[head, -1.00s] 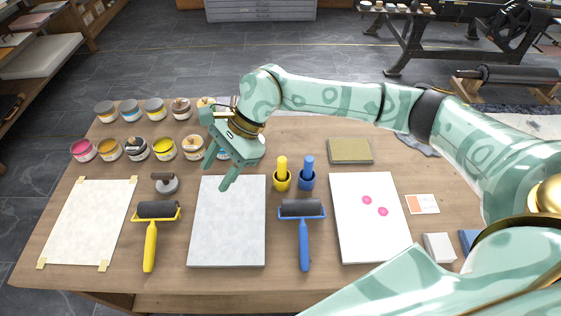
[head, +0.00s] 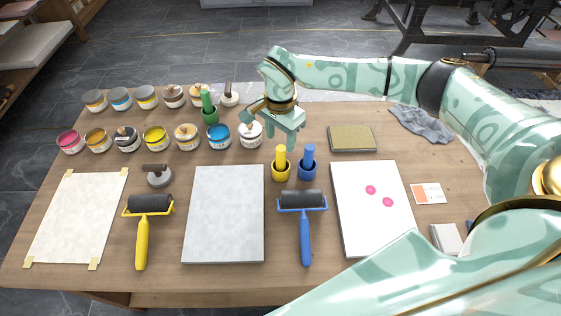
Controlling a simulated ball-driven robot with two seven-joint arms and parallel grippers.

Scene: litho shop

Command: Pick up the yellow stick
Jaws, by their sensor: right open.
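The yellow stick (head: 281,157) stands upright in a small yellow cup (head: 281,173) near the middle of the table. My right gripper (head: 282,139) is open and points down, just behind and above the top of the yellow stick in the picture. Nothing shows between its fingers. I cannot tell whether a finger touches the stick. My left gripper is not in view.
A blue stick (head: 308,157) in a blue cup stands close on the right. A green stick (head: 207,101) in a green cup stands among ink cans to the left. A grey slab (head: 224,215) and a blue-handled roller (head: 304,230) lie in front.

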